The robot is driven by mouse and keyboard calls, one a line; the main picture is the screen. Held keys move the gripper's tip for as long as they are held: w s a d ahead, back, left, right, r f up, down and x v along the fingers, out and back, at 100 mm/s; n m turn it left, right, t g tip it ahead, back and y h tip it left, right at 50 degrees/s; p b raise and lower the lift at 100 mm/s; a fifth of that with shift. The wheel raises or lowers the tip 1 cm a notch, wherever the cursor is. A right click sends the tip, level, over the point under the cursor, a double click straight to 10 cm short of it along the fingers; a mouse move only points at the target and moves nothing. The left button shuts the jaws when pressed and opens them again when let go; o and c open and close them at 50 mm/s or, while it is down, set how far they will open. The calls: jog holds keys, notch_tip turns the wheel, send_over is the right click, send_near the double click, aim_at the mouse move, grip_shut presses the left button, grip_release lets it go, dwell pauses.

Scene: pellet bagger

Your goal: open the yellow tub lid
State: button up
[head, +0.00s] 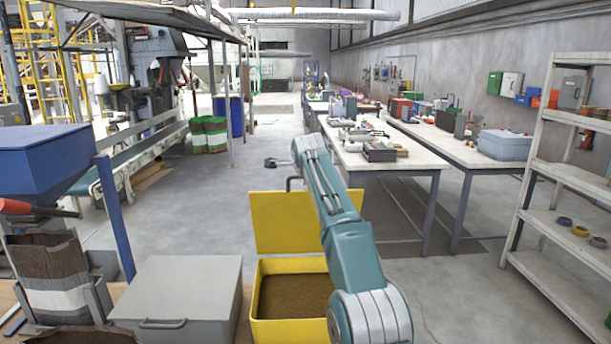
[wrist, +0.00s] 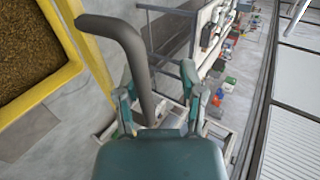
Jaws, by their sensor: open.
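The yellow tub (head: 262,331) stands on the floor at the bottom middle of the head view, with brown material inside. Its yellow lid (head: 285,222) is raised and stands steeply at the tub's far side. The lid's grey bent handle (head: 290,182) sticks up near the lid's top edge. In the wrist view the handle (wrist: 128,38) reaches between the spread fingers of my gripper (wrist: 160,78). My gripper is open; I cannot tell whether a finger touches the handle. My arm covers part of the tub and the lid's right side.
A grey box (head: 190,275) with a front handle stands left of the tub. A blue hopper (head: 50,160) is at the left. Workbenches (head: 365,158) stand behind to the right, and a shelf rack (head: 560,260) is at far right.

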jog(key=shift+s, duration=0.1)
jog(key=shift+v, duration=1)
jog(key=v, duration=0.9)
jog(key=shift+s+r, duration=0.2)
jog(key=shift+s, duration=0.1)
jog(key=shift+a, duration=0.1)
